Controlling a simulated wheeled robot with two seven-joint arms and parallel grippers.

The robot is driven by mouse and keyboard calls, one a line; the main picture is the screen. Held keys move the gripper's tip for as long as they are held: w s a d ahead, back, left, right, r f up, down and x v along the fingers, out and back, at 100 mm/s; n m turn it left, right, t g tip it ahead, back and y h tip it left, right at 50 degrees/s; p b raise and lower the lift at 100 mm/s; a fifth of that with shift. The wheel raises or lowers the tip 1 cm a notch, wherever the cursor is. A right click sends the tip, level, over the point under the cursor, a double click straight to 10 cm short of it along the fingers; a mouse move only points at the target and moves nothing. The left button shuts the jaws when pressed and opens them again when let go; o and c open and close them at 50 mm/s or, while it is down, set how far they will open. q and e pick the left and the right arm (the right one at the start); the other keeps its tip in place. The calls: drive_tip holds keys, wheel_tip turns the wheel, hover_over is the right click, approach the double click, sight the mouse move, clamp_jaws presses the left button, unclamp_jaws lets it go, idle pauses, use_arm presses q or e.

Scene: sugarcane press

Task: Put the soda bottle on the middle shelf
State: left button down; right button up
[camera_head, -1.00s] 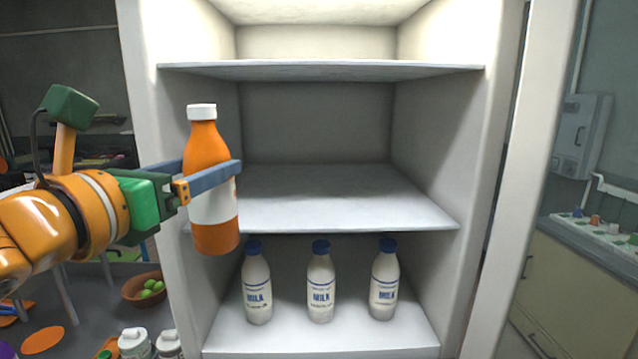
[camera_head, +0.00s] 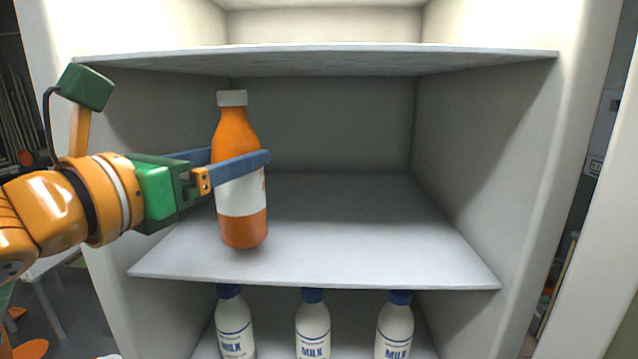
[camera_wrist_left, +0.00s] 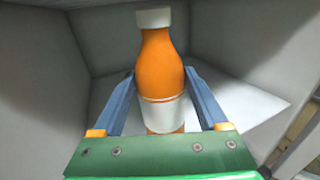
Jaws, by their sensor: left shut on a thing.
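The soda bottle (camera_head: 240,195) is orange with a white cap and a white label. It is upright, held by my left gripper (camera_head: 262,160), whose blue fingers close around its middle. In the head view it appears over the left part of the middle shelf (camera_head: 370,235); I cannot tell whether its base touches the shelf. In the left wrist view the bottle (camera_wrist_left: 163,75) stands between the two fingers (camera_wrist_left: 160,95), with the shelf behind it. My right gripper is not in view.
The upper shelf (camera_head: 320,60) is above the bottle. Several milk bottles with blue caps, such as the middle one (camera_head: 313,325), stand on the lower shelf. The middle shelf is empty to the right of the bottle. Cabinet walls (camera_head: 480,150) bound both sides.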

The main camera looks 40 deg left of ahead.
use_arm(q)
drive_tip(key=w+a+f+p, duration=0.2)
drive_tip(key=w+p, duration=0.3)
drive_tip(key=w, duration=0.9)
drive_tip(key=shift+w+a+f, duration=0.15)
drive_tip(key=shift+a+f, duration=0.05)
drive_tip(key=shift+f, duration=0.4)
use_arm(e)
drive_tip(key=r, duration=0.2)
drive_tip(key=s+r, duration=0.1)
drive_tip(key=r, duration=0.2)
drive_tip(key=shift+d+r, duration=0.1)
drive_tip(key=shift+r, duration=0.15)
use_arm(q)
drive_tip(key=shift+w+f, duration=0.1)
